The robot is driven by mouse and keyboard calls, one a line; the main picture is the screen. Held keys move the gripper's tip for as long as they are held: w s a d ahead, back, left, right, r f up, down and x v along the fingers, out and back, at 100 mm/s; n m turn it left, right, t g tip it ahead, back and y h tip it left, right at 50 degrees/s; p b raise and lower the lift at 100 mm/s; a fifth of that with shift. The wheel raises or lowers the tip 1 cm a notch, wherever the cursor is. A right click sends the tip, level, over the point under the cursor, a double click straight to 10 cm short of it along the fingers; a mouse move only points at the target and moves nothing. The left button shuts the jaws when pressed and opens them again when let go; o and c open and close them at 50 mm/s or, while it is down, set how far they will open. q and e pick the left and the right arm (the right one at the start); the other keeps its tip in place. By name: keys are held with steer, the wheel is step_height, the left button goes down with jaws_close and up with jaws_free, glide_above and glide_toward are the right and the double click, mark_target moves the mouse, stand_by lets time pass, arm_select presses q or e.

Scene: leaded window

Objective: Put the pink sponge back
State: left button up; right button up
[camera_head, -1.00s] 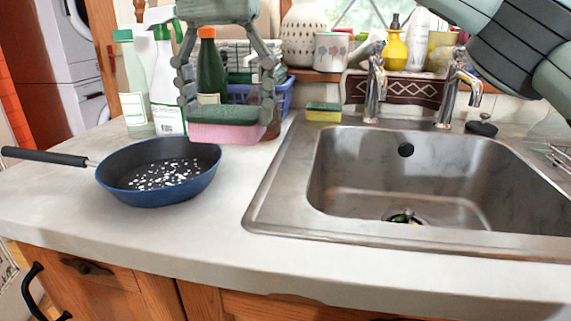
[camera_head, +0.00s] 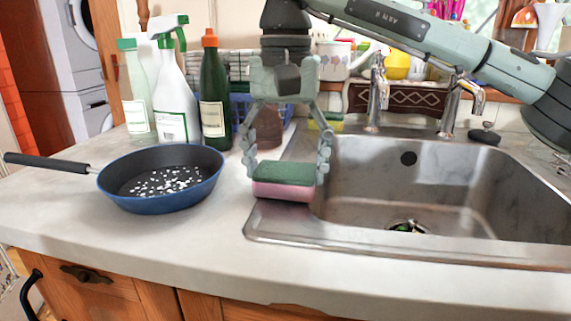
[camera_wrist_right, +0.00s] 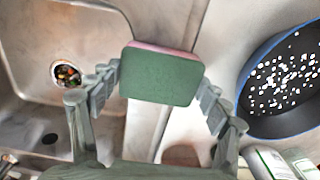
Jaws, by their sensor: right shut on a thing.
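The pink sponge (camera_head: 283,190) has a green scouring top and hangs level between the fingers of my right gripper (camera_head: 287,171). The gripper points down and is shut on the sponge's two ends. In the head view the sponge is over the left rim of the sink (camera_head: 262,222); I cannot tell whether it touches the rim. In the right wrist view the sponge's green face (camera_wrist_right: 162,76) fills the space between the fingers, with a pink edge showing behind it. My left gripper is not in view.
A blue frying pan (camera_head: 160,203) with white bits stands left of the sponge. Bottles, including a green one (camera_head: 213,100), stand behind it. A yellow-green sponge (camera_head: 337,126) lies behind the sink, partly hidden by my gripper. Taps (camera_head: 377,95) rise behind the basin. The front counter is clear.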

mark_target(285, 170)
steer(key=shift+f, duration=0.2)
steer(key=o, duration=1)
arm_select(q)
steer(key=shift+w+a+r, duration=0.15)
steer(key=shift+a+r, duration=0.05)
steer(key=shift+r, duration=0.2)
arm_select(e)
steer(key=shift+o, duration=0.2)
steer(key=shift+r, duration=0.1)
step_height(285, 170, up, 7)
steer(key=shift+f, duration=0.1)
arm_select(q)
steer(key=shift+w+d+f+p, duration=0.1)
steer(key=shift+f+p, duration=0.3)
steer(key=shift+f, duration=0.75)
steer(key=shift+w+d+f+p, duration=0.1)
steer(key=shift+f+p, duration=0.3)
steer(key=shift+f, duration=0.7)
arm_select(e)
steer(key=shift+r, duration=2.7)
